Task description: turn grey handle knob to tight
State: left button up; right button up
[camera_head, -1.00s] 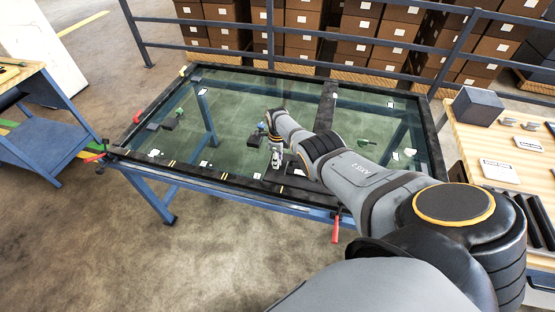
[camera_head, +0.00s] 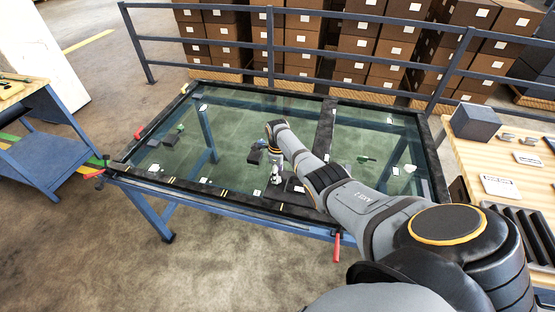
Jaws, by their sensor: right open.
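My right gripper (camera_head: 275,180) points down over the front part of the glass-topped table (camera_head: 222,191), near its dark front rim. It looks empty, with its fingers apart. A small dark block (camera_head: 254,156) with a blue handle (camera_head: 262,143) sits just behind and left of it. I cannot make out a grey handle knob for sure; it may be hidden by my right gripper or arm, or too small to tell. My left gripper is not in view.
A green handle (camera_head: 181,128) stands at the table's left and another green piece (camera_head: 366,159) right of my arm. Red handles (camera_head: 337,247) stick out at the edges. A wooden bench (camera_head: 463,150) with a grey box (camera_head: 475,121) stands right. A railing (camera_head: 225,42) runs behind.

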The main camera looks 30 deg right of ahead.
notch_tip(320, 180, up, 10)
jog(key=shift+f, duration=0.25)
dwell(0.3)
